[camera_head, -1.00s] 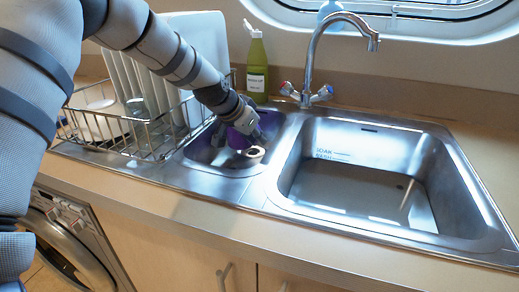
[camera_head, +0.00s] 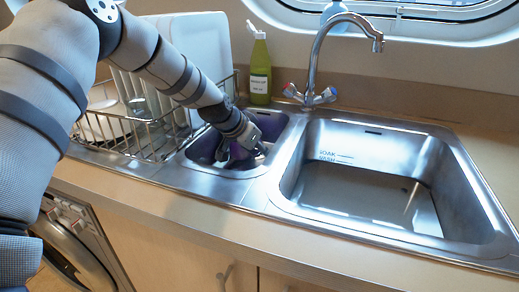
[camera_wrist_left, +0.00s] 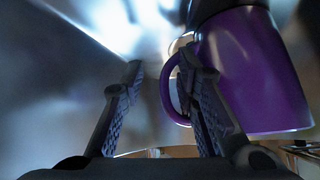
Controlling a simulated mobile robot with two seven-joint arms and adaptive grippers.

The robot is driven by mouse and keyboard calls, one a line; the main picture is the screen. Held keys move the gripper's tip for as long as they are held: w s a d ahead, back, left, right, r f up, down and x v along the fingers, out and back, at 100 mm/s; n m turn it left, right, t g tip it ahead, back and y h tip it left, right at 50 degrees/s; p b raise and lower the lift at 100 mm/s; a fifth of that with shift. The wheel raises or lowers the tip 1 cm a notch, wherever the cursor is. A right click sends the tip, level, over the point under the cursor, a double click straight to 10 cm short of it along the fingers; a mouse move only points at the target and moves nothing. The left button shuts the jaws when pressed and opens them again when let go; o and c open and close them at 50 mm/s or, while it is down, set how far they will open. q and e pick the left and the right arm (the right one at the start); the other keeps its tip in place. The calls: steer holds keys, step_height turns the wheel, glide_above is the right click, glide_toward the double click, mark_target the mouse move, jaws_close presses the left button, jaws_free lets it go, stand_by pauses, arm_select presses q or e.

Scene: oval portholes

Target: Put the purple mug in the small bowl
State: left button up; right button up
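The purple mug (camera_wrist_left: 255,75) fills the right side of the left wrist view, with its handle (camera_wrist_left: 171,88) toward the fingers and a dark part at its top. In the head view the gripper mostly hides the mug; a purple patch (camera_head: 206,146) shows left of the fingers. My left gripper (camera_wrist_left: 160,72) has its fingers apart, the right one overlapping the handle; I cannot tell whether it passes through the loop. In the head view my left gripper (camera_head: 240,155) is down in the small sink bowl (camera_head: 222,173). My right gripper is out of view.
The large sink basin (camera_head: 375,190) lies to the right, with the tap (camera_head: 312,60) behind. A wire dish rack (camera_head: 150,140) with plates stands left of the small bowl. A green bottle (camera_head: 260,72) stands behind it. The front counter (camera_head: 200,205) is clear.

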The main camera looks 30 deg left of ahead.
arm_select(q)
steer(key=shift+r, duration=0.4)
steer(key=p+v, duration=0.2)
steer(key=v, duration=0.9)
steer(key=shift+s+p, duration=0.3)
steer(key=shift+p, duration=0.1)
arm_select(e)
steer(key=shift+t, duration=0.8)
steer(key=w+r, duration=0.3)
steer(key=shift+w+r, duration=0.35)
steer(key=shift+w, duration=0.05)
arm_select(q)
steer(key=shift+a+r, duration=0.1)
